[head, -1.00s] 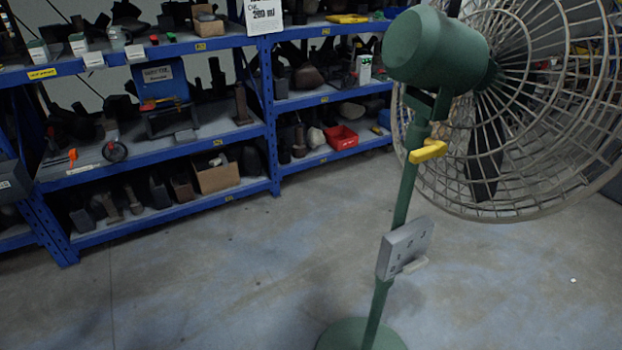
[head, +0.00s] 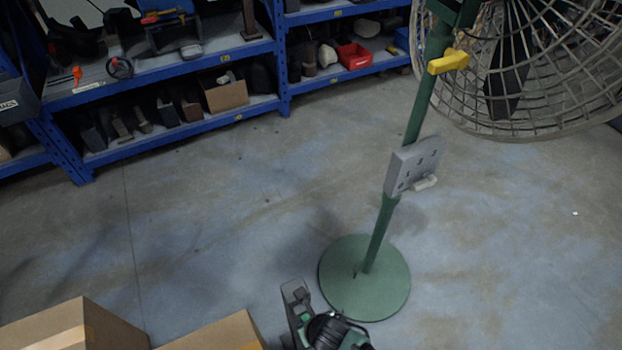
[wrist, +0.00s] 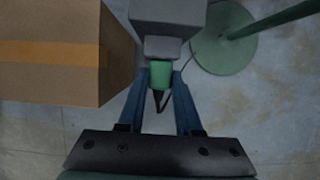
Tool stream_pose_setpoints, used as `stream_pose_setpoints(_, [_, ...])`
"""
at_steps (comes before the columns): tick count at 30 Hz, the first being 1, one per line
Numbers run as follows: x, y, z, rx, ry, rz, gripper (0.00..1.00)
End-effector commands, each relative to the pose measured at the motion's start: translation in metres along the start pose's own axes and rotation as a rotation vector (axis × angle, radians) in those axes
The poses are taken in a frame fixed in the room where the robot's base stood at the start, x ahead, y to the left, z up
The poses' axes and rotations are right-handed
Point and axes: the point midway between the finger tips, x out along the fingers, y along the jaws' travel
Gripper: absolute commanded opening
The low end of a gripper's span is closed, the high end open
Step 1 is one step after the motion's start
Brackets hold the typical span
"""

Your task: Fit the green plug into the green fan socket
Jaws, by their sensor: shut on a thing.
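In the wrist view my gripper (wrist: 161,79) is shut on a small green plug (wrist: 160,73), one finger on each side. A dark piece, perhaps its cable, hangs below the plug between the fingers. A grey block (wrist: 168,12) with a lighter grey lower part (wrist: 162,47) lies right at the plug's far end; I cannot tell if they touch or are joined. In the head view the green fan stand (head: 415,110) carries a grey panel (head: 413,166) with small markings. No green socket can be made out. My arm end shows at the bottom, its fingers unclear.
Cardboard boxes (head: 75,322) stand at the lower left; one (wrist: 50,80) is close left of my gripper in the wrist view. The round green stand base (head: 365,280) is just beyond my arm. Blue shelving (head: 190,65) lines the back. Floor between is clear.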

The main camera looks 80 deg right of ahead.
Motion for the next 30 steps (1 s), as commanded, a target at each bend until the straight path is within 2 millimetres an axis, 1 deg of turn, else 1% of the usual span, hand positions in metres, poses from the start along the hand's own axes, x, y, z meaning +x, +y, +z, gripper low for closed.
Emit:
stream_pose_setpoints(3, [0.001, 0.001, 0.002, -0.001, -0.001, 0.001, 0.0])
stream_pose_setpoints(4, [0.001, 0.001, 0.002, -0.001, -0.001, 0.001, 0.39])
stream_pose_setpoints(9, [0.001, 0.001, 0.002, -0.001, -0.001, 0.001, 0.69])
stream_pose_setpoints(17, [0.001, 0.001, 0.002, 0.0, 0.0, 0.001, 0.69])
stream_pose_setpoints(20, [-0.003, 0.0, 0.002, -0.001, -0.001, 0.001, 0.69])
stream_pose_setpoints(23, [-0.013, -0.001, 0.003, -0.003, -0.002, 0.0, 0.69])
stream_pose_setpoints(25, [-0.024, -0.001, 0.003, -0.003, -0.002, 0.0, 0.69])
stream_pose_setpoints(30, [-0.058, 0.0, 0.003, -0.005, -0.002, 0.001, 0.69])
